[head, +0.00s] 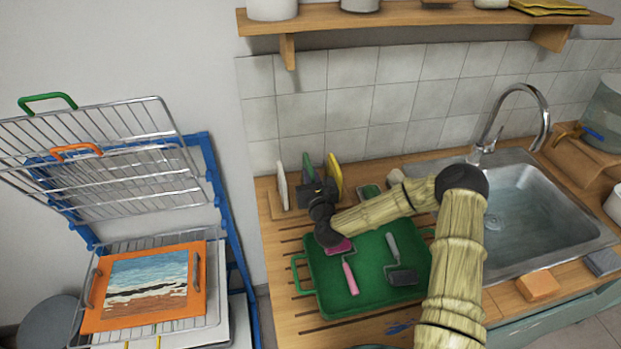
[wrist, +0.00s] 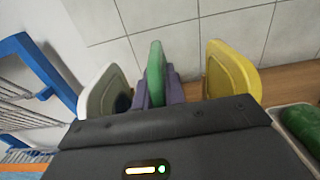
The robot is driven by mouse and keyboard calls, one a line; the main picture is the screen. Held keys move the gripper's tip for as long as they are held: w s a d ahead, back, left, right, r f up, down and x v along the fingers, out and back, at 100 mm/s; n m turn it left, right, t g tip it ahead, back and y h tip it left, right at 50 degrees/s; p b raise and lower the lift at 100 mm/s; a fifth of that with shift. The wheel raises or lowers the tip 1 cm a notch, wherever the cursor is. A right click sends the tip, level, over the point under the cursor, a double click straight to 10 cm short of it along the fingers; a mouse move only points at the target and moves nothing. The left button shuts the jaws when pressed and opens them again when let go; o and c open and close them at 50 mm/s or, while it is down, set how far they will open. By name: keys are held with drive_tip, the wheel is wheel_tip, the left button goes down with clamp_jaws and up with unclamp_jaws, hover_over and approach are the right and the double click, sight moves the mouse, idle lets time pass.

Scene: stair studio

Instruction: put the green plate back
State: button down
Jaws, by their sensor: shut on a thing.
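The green plate (head: 308,167) stands on edge between a white plate (head: 281,186) and a yellow plate (head: 335,176) at the back left of the wooden counter. My gripper (head: 313,187) is shut on the green plate. In the wrist view the green plate (wrist: 155,72) is upright between the two grey-purple fingers (wrist: 158,90). The white plate (wrist: 103,92) is to its left and the yellow plate (wrist: 232,72) to its right, both apart from it. A wooden holder base (head: 280,213) shows below the white plate. The lower edge of the green plate is hidden by my gripper.
A green tray (head: 325,290) with a pink roller (head: 350,277) and a dark roller (head: 402,276) lies below my arm. The sink (head: 540,215) is to the right. A wire drying rack (head: 110,165) stands left; the tiled wall (head: 370,105) is close behind the plates.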

drive_tip(key=shift+f, duration=0.65)
drive_tip(key=shift+f, duration=0.1)
drive_tip(key=c, duration=1.5)
unclamp_jaws()
drive_tip(key=shift+d, duration=0.1)
drive_tip(key=shift+s, duration=0.6)
drive_tip(key=s+b, duration=0.1)
drive_tip(key=s, duration=0.2)
drive_tip(key=s+d, duration=0.1)
drive_tip(key=s, duration=0.3)
drive_tip(key=s+d+b, duration=0.1)
drive_tip(key=s, duration=0.2)
drive_tip(key=shift+s+d+b, duration=0.1)
drive_tip(key=shift+s+b, duration=0.2)
